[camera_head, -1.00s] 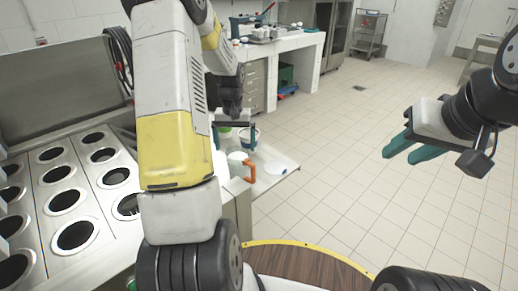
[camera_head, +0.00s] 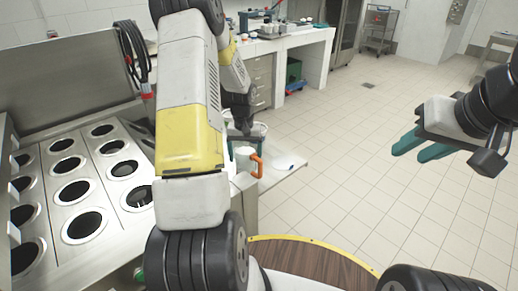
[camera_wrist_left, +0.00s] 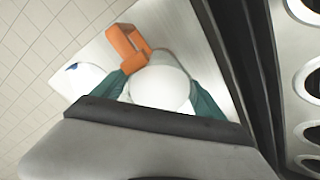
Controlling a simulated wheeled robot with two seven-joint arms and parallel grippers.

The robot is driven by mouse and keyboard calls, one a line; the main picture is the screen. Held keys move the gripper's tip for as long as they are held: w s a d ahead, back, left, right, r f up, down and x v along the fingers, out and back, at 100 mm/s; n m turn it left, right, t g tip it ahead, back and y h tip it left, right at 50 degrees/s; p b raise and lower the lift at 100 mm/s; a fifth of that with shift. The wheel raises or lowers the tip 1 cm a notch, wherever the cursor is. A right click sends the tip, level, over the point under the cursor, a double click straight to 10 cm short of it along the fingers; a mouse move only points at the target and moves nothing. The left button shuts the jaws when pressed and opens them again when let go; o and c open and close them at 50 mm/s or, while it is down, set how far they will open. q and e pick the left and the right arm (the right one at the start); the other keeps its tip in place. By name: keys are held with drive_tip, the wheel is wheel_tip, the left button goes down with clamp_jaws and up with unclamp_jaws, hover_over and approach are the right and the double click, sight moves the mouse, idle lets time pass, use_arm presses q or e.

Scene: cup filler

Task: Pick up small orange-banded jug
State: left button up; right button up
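The small jug (camera_head: 243,158) is white with an orange handle (camera_head: 257,165) and stands on a pale side shelf by the metal counter. In the left wrist view its white round top (camera_wrist_left: 160,88) and blocky orange handle (camera_wrist_left: 128,47) show. My left gripper (camera_head: 243,140) is at the jug. Its teal fingers stand apart on either side of the white body in the left wrist view (camera_wrist_left: 158,95); firm contact is not clear. The jug's lower part is hidden. My right gripper (camera_head: 415,148) is open and empty over the floor at the right.
A flat white item (camera_head: 284,163) lies on the shelf (camera_head: 292,172) to the right. The metal counter (camera_head: 100,215) with round wells is at the left. Tiled floor (camera_head: 350,190) is open to the right.

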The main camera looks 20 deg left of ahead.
use_arm(q)
drive_tip(key=c, duration=1.5)
wheel_tip(320, 180, up, 10)
drive_tip(key=shift+r, duration=0.1)
drive_tip(key=shift+c, duration=0.2)
